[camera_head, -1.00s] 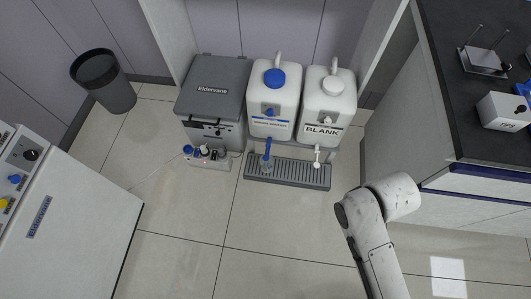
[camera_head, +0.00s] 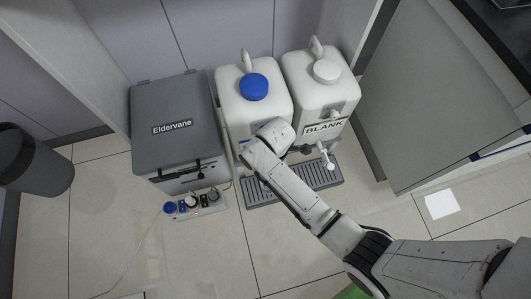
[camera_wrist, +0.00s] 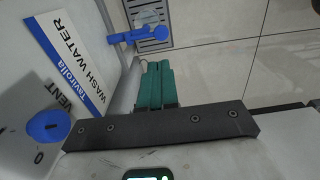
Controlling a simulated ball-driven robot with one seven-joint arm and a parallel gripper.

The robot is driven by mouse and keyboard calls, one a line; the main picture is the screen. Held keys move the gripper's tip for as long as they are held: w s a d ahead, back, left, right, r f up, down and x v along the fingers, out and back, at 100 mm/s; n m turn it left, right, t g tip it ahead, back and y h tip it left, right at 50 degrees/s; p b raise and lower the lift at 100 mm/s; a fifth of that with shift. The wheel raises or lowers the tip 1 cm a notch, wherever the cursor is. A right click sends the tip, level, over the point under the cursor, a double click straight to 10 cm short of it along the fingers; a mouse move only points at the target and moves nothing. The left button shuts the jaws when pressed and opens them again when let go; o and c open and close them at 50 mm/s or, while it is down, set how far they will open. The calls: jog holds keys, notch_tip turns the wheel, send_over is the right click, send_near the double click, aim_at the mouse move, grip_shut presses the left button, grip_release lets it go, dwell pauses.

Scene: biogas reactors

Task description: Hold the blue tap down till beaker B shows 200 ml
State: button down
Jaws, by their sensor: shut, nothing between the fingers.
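The blue tap (camera_wrist: 140,35) shows at the top of the wrist view, on the front of the white wash water container (camera_head: 255,105). My gripper (camera_wrist: 155,68), with green fingers, is shut and empty. Its tips are close to the tap in the picture, with a gap between them and no visible contact. In the head view my arm hides the tap and most of the container's front. A clear vessel seems to stand below the tap (camera_wrist: 146,18), but I cannot make out its letter, scale or water level.
A white BLANK container (camera_head: 320,85) with a white tap (camera_head: 326,156) stands to the right. The slatted drip tray (camera_head: 322,177) lies below both. The floor in front is open.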

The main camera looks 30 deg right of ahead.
dwell(0.3)
notch_tip(320, 180, down, 14)
jog(key=b, duration=0.6)
jog(key=shift+s+a+f+t+h, duration=0.15)
jog(key=shift+s+f+t+h, duration=0.15)
jog(key=shift+s+f+t, duration=0.35)
jog(key=shift+s+a+f+t+h+b, duration=0.1)
jog(key=shift+f+t+h+b, duration=0.2)
jog(key=shift+f+t+b, duration=0.8)
jog(key=shift+r+t+p, duration=0.25)
jog(key=shift+p, duration=0.1)
